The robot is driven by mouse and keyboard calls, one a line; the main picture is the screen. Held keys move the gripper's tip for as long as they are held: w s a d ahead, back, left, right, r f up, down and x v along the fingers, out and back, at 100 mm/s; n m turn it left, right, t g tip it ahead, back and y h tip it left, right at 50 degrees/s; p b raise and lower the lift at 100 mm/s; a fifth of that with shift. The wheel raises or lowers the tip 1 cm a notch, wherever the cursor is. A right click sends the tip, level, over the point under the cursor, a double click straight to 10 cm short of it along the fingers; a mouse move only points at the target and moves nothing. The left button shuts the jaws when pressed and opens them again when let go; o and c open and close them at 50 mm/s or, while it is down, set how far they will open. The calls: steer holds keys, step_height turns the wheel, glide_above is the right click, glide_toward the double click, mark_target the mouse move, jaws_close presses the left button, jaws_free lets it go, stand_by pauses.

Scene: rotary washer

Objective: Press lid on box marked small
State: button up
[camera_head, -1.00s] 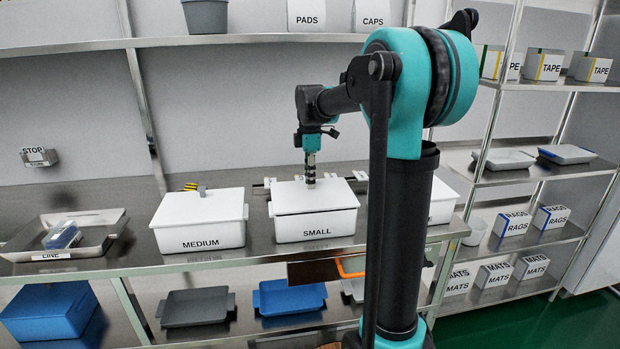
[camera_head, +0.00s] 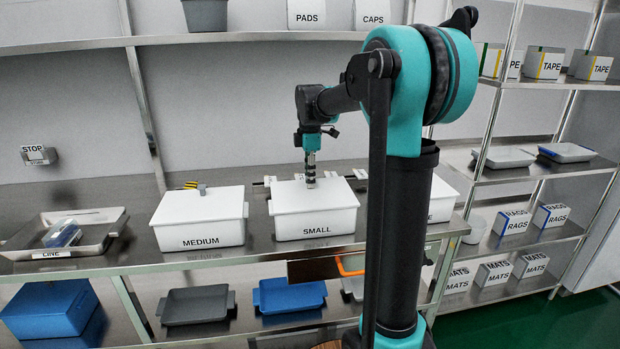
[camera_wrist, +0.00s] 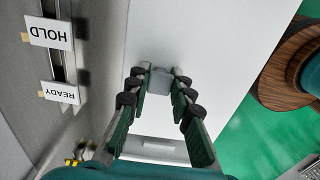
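The white box marked SMALL (camera_head: 345,223) stands on the steel bench, with its white lid (camera_head: 285,197) on top. The lid looks level and close against the box, with no clear dark gap along the front. My gripper (camera_head: 310,184) points straight down at the middle of the lid. The lid's white top also fills the middle of the wrist view (camera_wrist: 215,35). The lid's far edge is hard to judge.
A lidded box marked MEDIUM (camera_head: 200,235) stands to the left. Another white box (camera_head: 443,205) is partly hidden behind my arm on the right. A metal tray (camera_head: 100,240) is at far left. HOLD (camera_wrist: 49,32) and READY (camera_wrist: 60,92) signs stand behind the box.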

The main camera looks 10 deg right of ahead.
steer(key=o, duration=0.5)
steer(key=shift+c, duration=0.2)
steer(key=shift+r, duration=0.1)
step_height(320, 180, up, 12)
steer(key=shift+s, duration=0.1)
